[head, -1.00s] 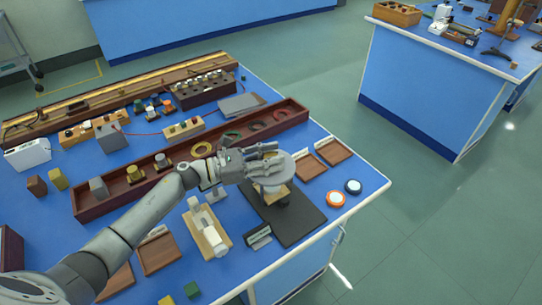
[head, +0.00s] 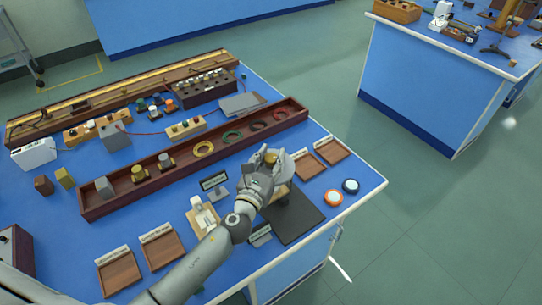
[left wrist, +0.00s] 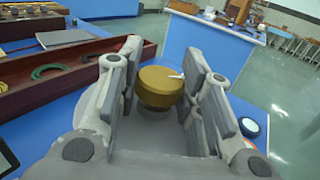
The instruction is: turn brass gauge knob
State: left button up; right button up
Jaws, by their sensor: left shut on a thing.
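The brass gauge knob (left wrist: 160,86) is a short round gold-coloured cylinder with a small white pointer at its right side. In the left wrist view it sits between the two grey fingers. My left gripper (head: 268,160) is shut on the knob, which shows as a small brass patch (head: 270,157) in the head view. The pale round gauge disc (head: 284,168) is partly hidden behind the fingers and stands over a black mat (head: 296,219). My right gripper is not in view.
A long dark red trough (head: 178,166) with weights and coloured rings lies behind the gauge. Brown trays (head: 335,150) and orange and blue round pucks (head: 334,197) are to the right. A small sign (head: 214,181) stands left of the gripper.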

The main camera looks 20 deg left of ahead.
pick_arm(q)
jog(key=n+y, duration=0.2)
jog(key=y, duration=0.2)
jog(key=shift+d+f+n+b, duration=0.1)
jog(key=shift+n+b, duration=0.2)
jog(key=shift+n, duration=0.1)
jog(key=shift+n+g+y+b, duration=0.95)
jog(key=shift+n+y, duration=0.95)
jog(key=shift+y, duration=1)
jog(key=shift+g, duration=0.35)
jog(key=o, duration=1)
jog(key=shift+o, duration=0.2)
jog(key=v, duration=1.2)
